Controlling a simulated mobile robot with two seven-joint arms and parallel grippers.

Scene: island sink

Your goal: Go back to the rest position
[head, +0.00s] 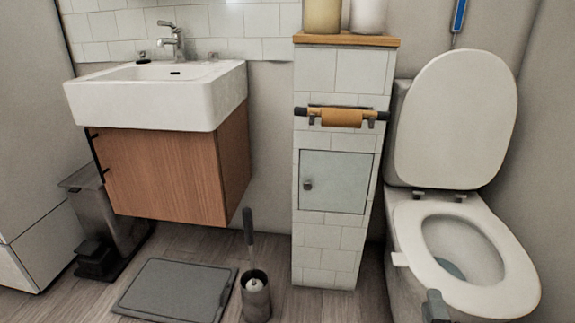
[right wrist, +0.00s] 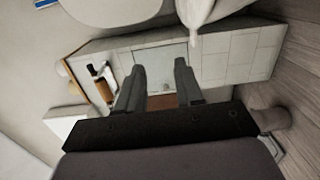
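My right gripper (head: 436,306) shows only as a small dark grey part at the bottom edge of the head view, in front of the toilet bowl. In the right wrist view its two dark fingers (right wrist: 160,68) stand apart with nothing between them, so it is open and empty. Beyond the fingers is the tiled pillar (right wrist: 225,57) with its pale cabinet door. My left gripper is not in view.
The toilet (head: 455,120) stands at the right with its lid raised, close to my right gripper. The tiled pillar (head: 312,250) holds a paper roll (head: 342,118). A sink (head: 150,95), bin (head: 110,215), grey mat (head: 175,288) and toilet brush (head: 256,298) are to the left.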

